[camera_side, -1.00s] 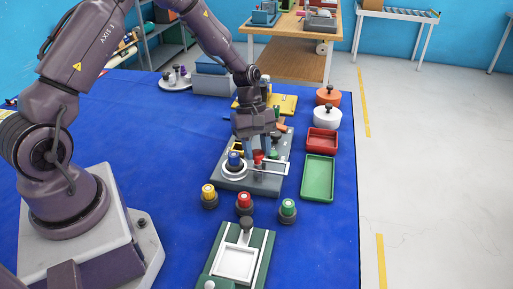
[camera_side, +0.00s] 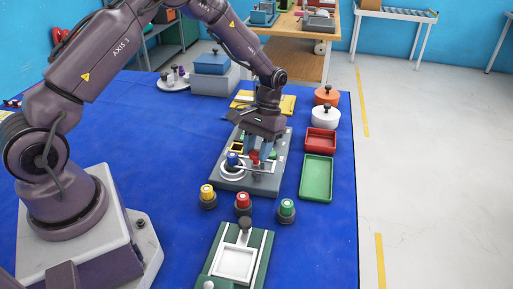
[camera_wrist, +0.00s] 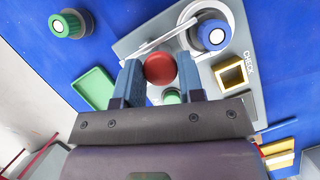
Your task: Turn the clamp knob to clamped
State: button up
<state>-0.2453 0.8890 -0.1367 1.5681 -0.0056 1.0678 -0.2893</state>
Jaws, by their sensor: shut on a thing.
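The red clamp knob (camera_side: 254,157) stands on a grey board (camera_side: 262,190) in the middle of the blue table. In the wrist view the round red top of the knob (camera_wrist: 159,68) sits between the two blue fingers of my gripper (camera_wrist: 160,72). In the side view my gripper (camera_side: 259,150) points down, shut on the knob, and its fingers partly hide it. A pale bar (camera_wrist: 160,42) lies beside the knob. The knob's markings and exact setting cannot be read.
A blue-topped container (camera_wrist: 211,35) stands in a white ring on the board, close to my fingers. Yellow (camera_side: 207,193), red (camera_side: 243,202) and green (camera_side: 287,208) capped pieces stand in front. A green tray (camera_side: 317,178) and red tray (camera_side: 321,141) lie right.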

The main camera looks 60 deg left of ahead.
jog(key=m+y, duration=0.2)
jog(key=m, duration=0.2)
jog(key=shift+d+m, duration=0.1)
jog(key=shift+m, duration=0.3)
dwell(0.4)
jog(key=o, duration=0.9)
jog(key=shift+r, duration=0.1)
jog(key=v, duration=1.3)
jog(key=shift+w, duration=0.15)
